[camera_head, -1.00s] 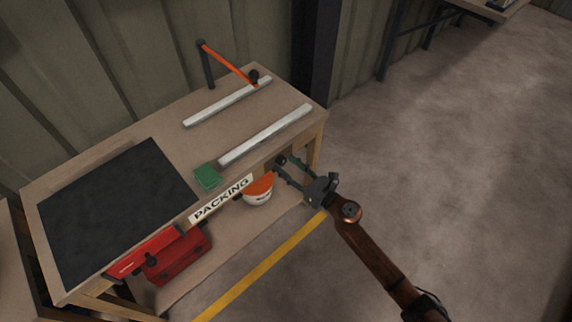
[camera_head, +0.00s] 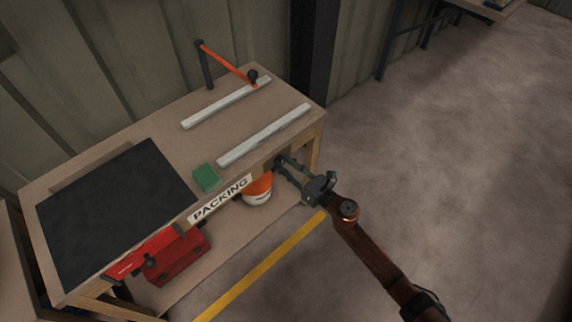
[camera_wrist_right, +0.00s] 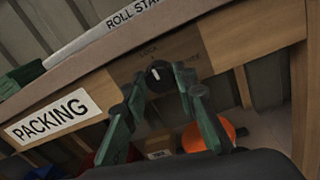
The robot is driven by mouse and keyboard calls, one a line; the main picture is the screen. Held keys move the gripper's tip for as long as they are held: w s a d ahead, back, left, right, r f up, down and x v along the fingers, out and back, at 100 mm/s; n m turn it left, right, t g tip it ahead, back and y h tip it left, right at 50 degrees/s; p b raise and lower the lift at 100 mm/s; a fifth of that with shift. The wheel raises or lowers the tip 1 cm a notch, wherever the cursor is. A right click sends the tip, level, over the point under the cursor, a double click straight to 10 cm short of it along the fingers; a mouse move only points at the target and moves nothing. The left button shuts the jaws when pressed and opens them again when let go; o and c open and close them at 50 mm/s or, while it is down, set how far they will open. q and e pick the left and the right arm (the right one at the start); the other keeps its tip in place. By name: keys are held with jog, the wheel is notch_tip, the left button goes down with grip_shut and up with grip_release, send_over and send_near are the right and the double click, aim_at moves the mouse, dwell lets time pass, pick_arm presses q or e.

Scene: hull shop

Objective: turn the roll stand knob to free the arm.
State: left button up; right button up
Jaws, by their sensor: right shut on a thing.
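The roll stand knob (camera_wrist_right: 158,75) is a dark round knob with a white mark, on the front board of the packing bench. In the wrist view my right gripper (camera_wrist_right: 157,88) has its green fingers on either side of it, shut on it. In the head view my right gripper (camera_head: 281,160) reaches the bench front from the right, and the knob is hard to make out there. The orange arm (camera_head: 229,64) slopes down from a dark post (camera_head: 206,66) to a black end piece (camera_head: 252,76) near the back bar. My left gripper is out of view.
The bench (camera_head: 165,112) carries two pale bars (camera_head: 264,136), a green block (camera_head: 206,177) and a black mat (camera_head: 115,205). An orange and white container (camera_head: 257,190) and a red box (camera_head: 178,257) sit below. The floor at right is clear.

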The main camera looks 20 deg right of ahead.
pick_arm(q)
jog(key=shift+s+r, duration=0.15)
pick_arm(e)
jog(key=shift+m, duration=0.4)
jog(key=shift+d+m+p, duration=0.1)
jog(key=shift+m+p, duration=0.3)
jog(key=shift+m, duration=0.7)
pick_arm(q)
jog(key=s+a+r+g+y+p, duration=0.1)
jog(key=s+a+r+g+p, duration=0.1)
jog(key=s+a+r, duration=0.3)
pick_arm(e)
jog(key=m, duration=0.6)
jog(key=m+p, duration=0.2)
jog(key=m, duration=0.2)
jog(key=m+p, duration=0.2)
jog(key=m, duration=0.2)
jog(key=shift+f+m+t+h, duration=0.1)
jog(key=shift+m+t+h, duration=0.2)
jog(key=shift+h, duration=0.1)
pick_arm(q)
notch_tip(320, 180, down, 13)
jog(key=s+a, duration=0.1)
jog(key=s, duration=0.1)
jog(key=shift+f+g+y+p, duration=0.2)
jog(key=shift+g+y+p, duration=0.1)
jog(key=shift+p, duration=0.05)
pick_arm(e)
jog(key=shift+f+m, duration=0.15)
jog(key=shift+m, duration=0.45)
